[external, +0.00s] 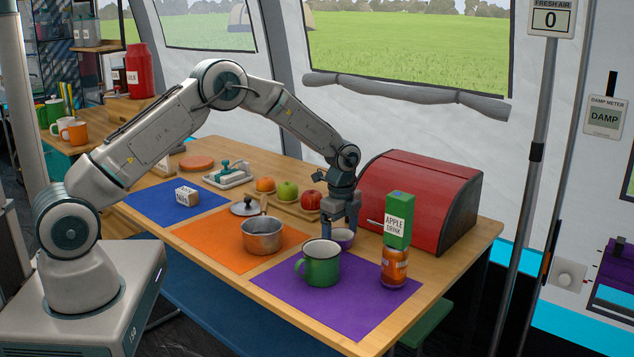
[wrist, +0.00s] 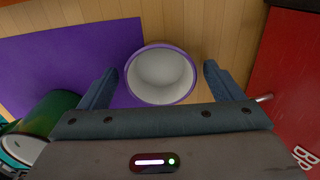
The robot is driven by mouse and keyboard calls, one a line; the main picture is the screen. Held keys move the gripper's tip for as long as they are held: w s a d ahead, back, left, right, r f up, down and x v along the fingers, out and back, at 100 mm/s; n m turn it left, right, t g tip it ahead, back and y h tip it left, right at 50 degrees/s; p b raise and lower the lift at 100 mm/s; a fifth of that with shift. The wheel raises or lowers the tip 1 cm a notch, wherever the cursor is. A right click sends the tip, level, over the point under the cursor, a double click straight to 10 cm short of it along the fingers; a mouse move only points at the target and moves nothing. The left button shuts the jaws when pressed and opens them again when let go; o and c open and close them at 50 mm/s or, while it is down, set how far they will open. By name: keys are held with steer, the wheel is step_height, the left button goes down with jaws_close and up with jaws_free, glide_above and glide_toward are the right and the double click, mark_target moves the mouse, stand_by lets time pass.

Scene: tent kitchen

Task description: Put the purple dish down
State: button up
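The purple dish (external: 342,237) is a small round bowl, purple outside and pale inside. It sits upright by the back edge of the purple mat (external: 372,309), partly hidden behind the green mug (external: 322,265). In the wrist view the dish (wrist: 160,76) lies between my two fingers, overlapping the mat's edge and the bare wood. My gripper (external: 341,220) points down over the dish. Its fingers (wrist: 160,68) are spread on either side with a small gap to the rim, so it looks open. The dish's underside is hidden.
A red bread box (external: 415,195) stands close behind and right. A green drink carton (external: 398,220) and an orange can (external: 394,268) stand right of the dish. A metal pot (external: 262,238) and a fruit board (external: 290,207) are left. The mat's front is clear.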

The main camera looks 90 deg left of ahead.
step_height(320, 180, up, 12)
steer(key=s+d+r+n, duration=0.2)
steer(key=s+d+r, duration=0.1)
steer(key=d+r, duration=0.6)
steer(key=s+d+r+n+t, duration=0.1)
steer(key=s+d+r+n, duration=0.15)
steer(key=s+d, duration=0.5)
steer(key=s+d+n+t, duration=0.1)
steer(key=s+d+n, duration=0.1)
steer(key=s+d, duration=0.5)
steer(key=s+d+n, duration=0.2)
steer(key=s+d, duration=0.5)
steer(key=s, duration=0.5)
steer(key=shift+s+d+r+t, duration=0.15)
steer(key=shift+d+t, duration=0.1)
steer(key=shift+t, duration=0.15)
steer(key=shift+w+p+v, duration=0.2)
steer(key=shift+p+v, duration=0.55)
steer(key=shift+v, duration=0.1)
